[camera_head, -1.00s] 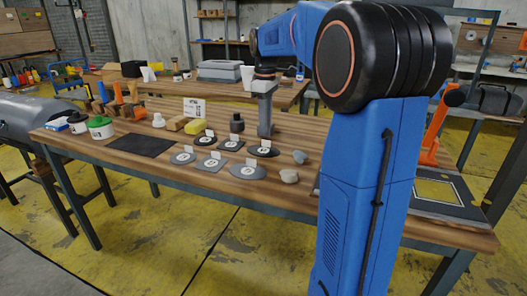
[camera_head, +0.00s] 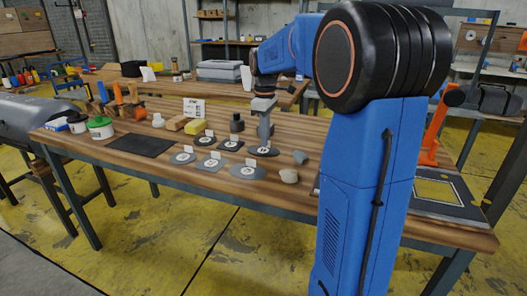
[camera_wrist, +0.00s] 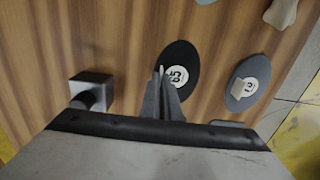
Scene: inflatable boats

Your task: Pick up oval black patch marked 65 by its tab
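The oval black patch marked 65 (camera_wrist: 184,62) lies flat on the wooden table in the wrist view, with its white number disc showing. In the head view the same patch (camera_head: 268,153) lies under my gripper (camera_head: 264,140). In the wrist view my gripper's fingers (camera_wrist: 164,85) reach over the near left part of the patch, beside the disc. A thin pale edge shows at the fingertips, perhaps the tab. The tab is otherwise hidden, and I cannot tell whether the fingers are closed on it.
Another oval patch (camera_wrist: 248,82) with a tab lies to the right. A dark block with a round knob (camera_wrist: 91,90) stands to the left.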

